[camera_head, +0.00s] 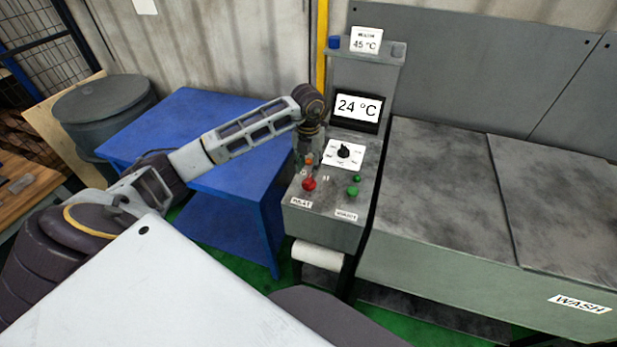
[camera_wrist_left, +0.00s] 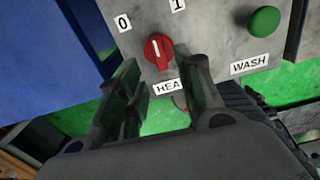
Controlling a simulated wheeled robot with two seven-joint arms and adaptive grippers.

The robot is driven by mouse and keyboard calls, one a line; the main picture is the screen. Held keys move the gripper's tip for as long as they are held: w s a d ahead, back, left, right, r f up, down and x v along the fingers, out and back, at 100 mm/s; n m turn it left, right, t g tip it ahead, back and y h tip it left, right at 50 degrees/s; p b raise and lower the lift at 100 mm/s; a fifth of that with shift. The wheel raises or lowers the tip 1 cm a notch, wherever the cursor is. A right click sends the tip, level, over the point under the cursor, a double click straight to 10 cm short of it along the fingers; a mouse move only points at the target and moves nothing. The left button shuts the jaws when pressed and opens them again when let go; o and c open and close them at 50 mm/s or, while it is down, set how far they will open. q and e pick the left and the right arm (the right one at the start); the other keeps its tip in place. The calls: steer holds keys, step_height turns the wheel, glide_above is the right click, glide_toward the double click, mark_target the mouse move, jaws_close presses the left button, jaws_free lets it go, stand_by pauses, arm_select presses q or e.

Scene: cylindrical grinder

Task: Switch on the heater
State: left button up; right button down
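The heater switch is a red rotary knob (camera_head: 309,184) on the sloped grey control panel (camera_head: 326,209), above a white label. In the left wrist view the red knob (camera_wrist_left: 158,50) has a white line, with marks 0 and 1 above it. The line stands nearly upright in that picture; I cannot tell which mark it points to. The label beneath reads "HEA", its end hidden by a finger. My left gripper (camera_head: 308,160) hangs just above the knob. In the left wrist view its fingers (camera_wrist_left: 160,78) are apart, with nothing between them. My right gripper is not in view.
A green button (camera_wrist_left: 263,22) labelled WASH sits right of the knob. A black dial (camera_head: 344,151) and a display (camera_head: 358,106) reading 24 °C are above. A sign (camera_head: 366,41) reads 45 °C. A blue table (camera_head: 190,130) stands left, the grey machine (camera_head: 440,190) right.

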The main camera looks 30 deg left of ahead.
mark_target(308, 179)
arm_select(q)
steer(key=shift+f+p, duration=0.4)
steer(key=shift+f, duration=2.7)
jaws_close()
